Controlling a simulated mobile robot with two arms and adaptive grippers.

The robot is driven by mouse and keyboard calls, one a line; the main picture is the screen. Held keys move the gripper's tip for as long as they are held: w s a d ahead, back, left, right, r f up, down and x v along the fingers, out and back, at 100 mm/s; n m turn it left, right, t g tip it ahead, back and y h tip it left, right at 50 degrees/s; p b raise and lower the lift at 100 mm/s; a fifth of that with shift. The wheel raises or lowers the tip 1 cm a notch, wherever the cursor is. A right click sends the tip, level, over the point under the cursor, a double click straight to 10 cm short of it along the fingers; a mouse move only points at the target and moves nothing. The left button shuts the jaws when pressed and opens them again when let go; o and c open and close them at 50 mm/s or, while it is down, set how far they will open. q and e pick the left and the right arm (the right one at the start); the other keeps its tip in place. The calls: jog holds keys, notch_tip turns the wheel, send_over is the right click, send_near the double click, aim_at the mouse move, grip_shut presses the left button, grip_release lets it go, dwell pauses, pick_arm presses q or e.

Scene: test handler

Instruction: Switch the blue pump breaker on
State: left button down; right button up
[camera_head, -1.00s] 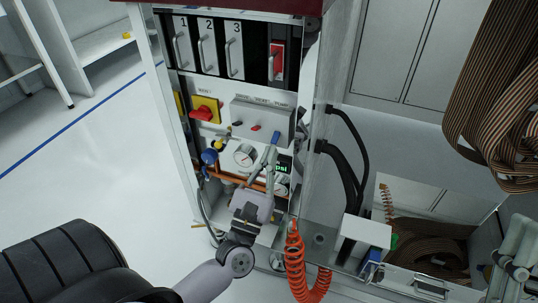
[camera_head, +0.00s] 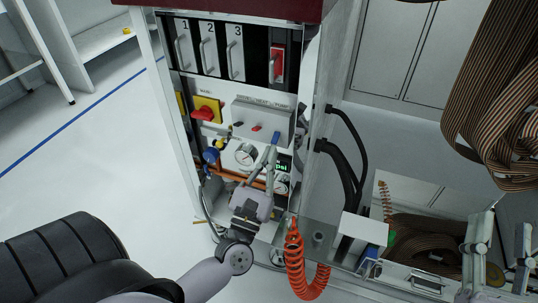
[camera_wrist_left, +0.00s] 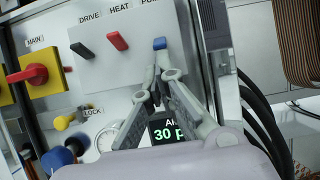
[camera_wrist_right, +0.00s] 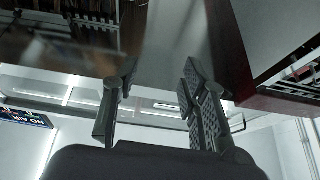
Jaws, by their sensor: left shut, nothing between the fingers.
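The blue pump breaker (camera_head: 276,137) is the right-hand small lever on the grey breaker box (camera_head: 252,114); it also shows in the left wrist view (camera_wrist_left: 160,43), under the partly hidden PUMP label. My left gripper (camera_head: 270,153) is shut and empty, its tips just below the blue lever. In the left wrist view my left gripper (camera_wrist_left: 158,72) points up at the lever's lower end; I cannot tell whether they touch. My right gripper (camera_head: 502,220) is open and empty at the right edge; the right wrist view shows its fingers (camera_wrist_right: 158,72) apart.
The black drive breaker (camera_wrist_left: 81,50) and red heat breaker (camera_wrist_left: 118,41) sit left of the blue one. A red main switch (camera_head: 203,112) on yellow is further left. A gauge (camera_head: 246,154) and a green display (camera_wrist_left: 168,133) lie below. An orange coiled hose (camera_head: 294,262) hangs in front.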

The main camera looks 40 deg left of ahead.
jog(key=shift+d+f+g+h+p, duration=1.45)
jog(key=shift+f+g, duration=3.15)
jog(key=shift+f, duration=2.9)
pick_arm(q)
jog(key=shift+s+d+r+g+h+p, duration=0.1)
jog(key=shift+s+r+g+h+p, duration=0.2)
jog(key=shift+g+p, duration=1.45)
jog(key=shift+s+a+r+g+h+p, duration=0.15)
jog(key=shift+r+p, duration=0.3)
jog(key=shift+p, duration=2.95)
jog(key=shift+s+d+r+g+h+p, duration=0.3)
jog(key=shift+g+p, duration=0.5)
jog(key=shift+p, duration=1.75)
pick_arm(e)
jog(key=s+d+f+g+h, duration=0.1)
jog(key=s+f+g, duration=0.3)
jog(key=s+f, duration=0.3)
jog(key=s+d+f+g+h, duration=0.1)
jog(key=s+f, duration=0.6)
jog(key=f, duration=0.7)
jog(key=s+d+f+g+h, duration=0.1)
jog(key=s+d+f+g, duration=0.2)
jog(key=s+f+g, duration=0.3)
jog(key=shift+s+f+m+g, duration=0.3)
jog(key=shift+s+f+m, duration=0.1)
jog(key=shift+f, duration=1.75)
